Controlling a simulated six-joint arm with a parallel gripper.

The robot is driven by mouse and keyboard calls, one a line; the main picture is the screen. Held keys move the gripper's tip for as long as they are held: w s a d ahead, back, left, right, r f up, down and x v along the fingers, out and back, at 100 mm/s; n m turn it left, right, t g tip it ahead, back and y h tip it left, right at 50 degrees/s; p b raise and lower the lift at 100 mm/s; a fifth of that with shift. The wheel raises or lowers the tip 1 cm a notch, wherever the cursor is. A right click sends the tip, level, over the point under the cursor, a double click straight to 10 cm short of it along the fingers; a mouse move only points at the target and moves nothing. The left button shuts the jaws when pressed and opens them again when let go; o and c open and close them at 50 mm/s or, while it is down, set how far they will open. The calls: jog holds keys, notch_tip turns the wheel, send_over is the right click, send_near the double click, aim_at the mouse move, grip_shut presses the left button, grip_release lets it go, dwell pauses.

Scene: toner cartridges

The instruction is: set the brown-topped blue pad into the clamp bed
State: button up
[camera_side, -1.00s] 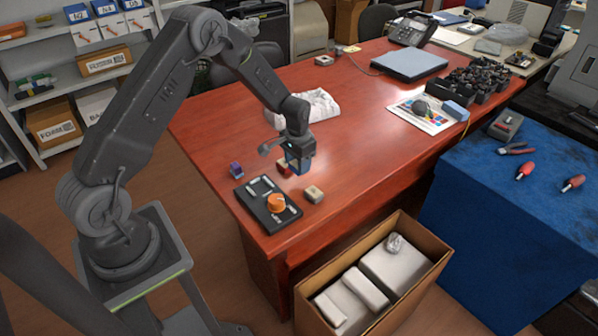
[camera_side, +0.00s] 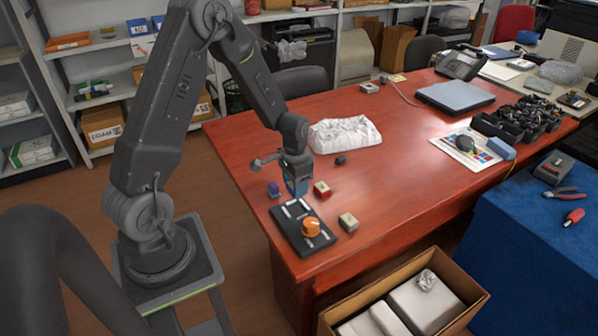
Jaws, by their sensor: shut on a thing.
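My gripper (camera_side: 296,188) points down and is shut on the blue pad (camera_side: 298,189). Only part of the pad's blue side shows; its brown top is hidden by the gripper. The clamp bed (camera_side: 322,239), a black plate with pale strips and an orange knob (camera_side: 311,227), lies near the table's front left edge. The gripper and pad are over or just behind the plate's far end. I cannot tell how high they are above it.
A beige block (camera_side: 348,222) lies right of the plate. A crumpled white cloth (camera_side: 345,134) and a small dark piece (camera_side: 340,160) lie behind. The table's right middle is clear.

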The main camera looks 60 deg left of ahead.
send_over(295, 211)
jog(key=shift+w+f, duration=0.1)
jog(key=shift+f, duration=2.45)
jog(key=shift+f, duration=0.95)
jog(key=o, duration=1)
jog(key=shift+r, duration=0.1)
jog(key=shift+r, duration=2.3)
